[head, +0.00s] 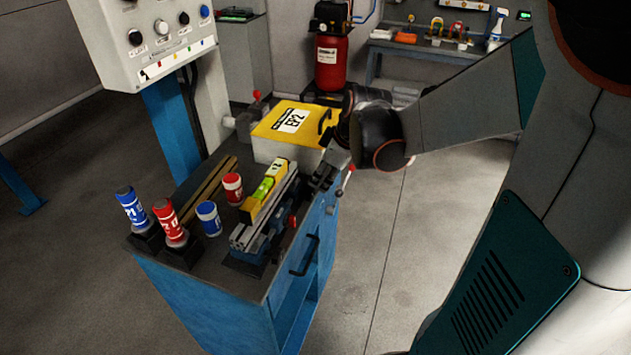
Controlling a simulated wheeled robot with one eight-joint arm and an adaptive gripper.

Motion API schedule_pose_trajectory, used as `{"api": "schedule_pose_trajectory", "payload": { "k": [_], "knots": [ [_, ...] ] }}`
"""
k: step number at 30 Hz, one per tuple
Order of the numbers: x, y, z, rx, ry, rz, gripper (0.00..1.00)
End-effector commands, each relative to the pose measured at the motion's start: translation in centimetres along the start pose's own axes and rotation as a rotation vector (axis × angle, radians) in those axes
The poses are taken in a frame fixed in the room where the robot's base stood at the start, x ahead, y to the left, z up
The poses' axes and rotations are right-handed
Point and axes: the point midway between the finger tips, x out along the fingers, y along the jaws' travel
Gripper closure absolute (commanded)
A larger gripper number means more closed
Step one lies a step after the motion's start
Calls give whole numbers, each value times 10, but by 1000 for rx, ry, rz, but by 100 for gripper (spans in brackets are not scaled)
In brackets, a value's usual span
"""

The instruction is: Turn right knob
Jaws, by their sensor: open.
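A pale control panel (150,52) stands at the upper left on a post. It carries a row of round controls: a black knob (135,38) at the left, a white one (161,27), a black knob (184,18) to the right, and a blue one (204,11) at the far right. The labels are too small to read surely, so I cannot tell which is the right knob. My gripper (322,180) is open, low over the right edge of the cart, well away from the panel. Its fingers are small and partly hidden.
The blue cart (190,311) stands below the panel. On it are blue and red cylinders (168,220), a vise (262,222) holding a yellow level, and a yellow-lidded box (291,122) beside my gripper. A red tank (330,62) stands behind. Floor is clear at right.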

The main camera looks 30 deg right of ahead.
Motion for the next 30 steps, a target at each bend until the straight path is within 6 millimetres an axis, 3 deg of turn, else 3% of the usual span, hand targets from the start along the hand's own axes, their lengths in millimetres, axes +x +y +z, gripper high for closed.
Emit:
{"api": "schedule_pose_trajectory", "payload": {
  "k": [7,21,30],
  "knots": [
    [22,-2,-1,-11,1,2,46],
    [111,-2,-1,-10,2,2,46],
    [137,-2,-1,-8,1,2,46]
  ]
}}
